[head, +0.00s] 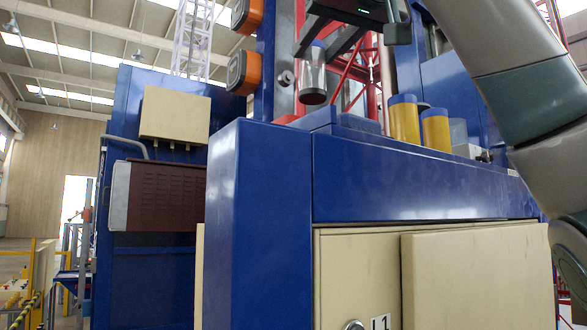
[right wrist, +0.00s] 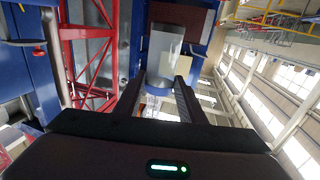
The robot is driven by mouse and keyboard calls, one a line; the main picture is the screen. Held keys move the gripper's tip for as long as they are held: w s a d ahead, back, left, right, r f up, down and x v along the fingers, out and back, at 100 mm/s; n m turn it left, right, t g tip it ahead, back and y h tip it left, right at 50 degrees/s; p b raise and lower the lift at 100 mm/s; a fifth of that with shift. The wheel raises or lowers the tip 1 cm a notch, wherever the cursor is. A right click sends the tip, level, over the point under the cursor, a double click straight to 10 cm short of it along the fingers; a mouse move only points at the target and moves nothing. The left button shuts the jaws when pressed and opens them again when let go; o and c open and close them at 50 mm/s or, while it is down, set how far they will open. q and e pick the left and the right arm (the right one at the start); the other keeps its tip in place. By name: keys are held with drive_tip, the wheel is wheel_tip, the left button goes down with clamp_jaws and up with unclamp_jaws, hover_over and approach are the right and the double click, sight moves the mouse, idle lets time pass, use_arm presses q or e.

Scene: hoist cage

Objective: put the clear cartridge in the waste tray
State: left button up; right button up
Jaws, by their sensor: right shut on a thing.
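My right gripper (head: 322,45) is at the top middle of the head view, shut on the clear cartridge (head: 312,78). The cartridge is a see-through cylinder with a blue top and a dark lower end, held roughly upright above the blue ledge. In the right wrist view the cartridge (right wrist: 161,55) sits between the two dark fingers of the right gripper (right wrist: 163,85). Low blue pieces (head: 340,120) stand on the ledge below it; I cannot tell whether one is the waste tray. My left gripper is not in view.
Two yellow cylinders (head: 405,122) and a clear one (head: 459,133) stand on the ledge to the right. A blue post (head: 252,80) with orange fittings (head: 240,72) rises behind the held cartridge. Beige cabinet doors (head: 475,280) are below the blue beam (head: 420,185).

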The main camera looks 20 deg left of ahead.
sight(317, 81)
drive_tip(key=shift+s+r, duration=0.1)
drive_tip(key=shift+s, duration=0.1)
drive_tip(key=shift+s+d, duration=0.2)
drive_tip(key=shift+s+r, duration=0.1)
drive_tip(key=shift+s, duration=0.1)
drive_tip(key=shift+w, duration=0.1)
drive_tip(key=shift+w+f, duration=0.15)
drive_tip(key=shift+f, duration=0.4)
wheel_tip(317, 81, down, 5)
drive_tip(key=shift+r+p, duration=0.15)
drive_tip(key=shift+p, duration=0.15)
drive_tip(key=shift+f, duration=0.3)
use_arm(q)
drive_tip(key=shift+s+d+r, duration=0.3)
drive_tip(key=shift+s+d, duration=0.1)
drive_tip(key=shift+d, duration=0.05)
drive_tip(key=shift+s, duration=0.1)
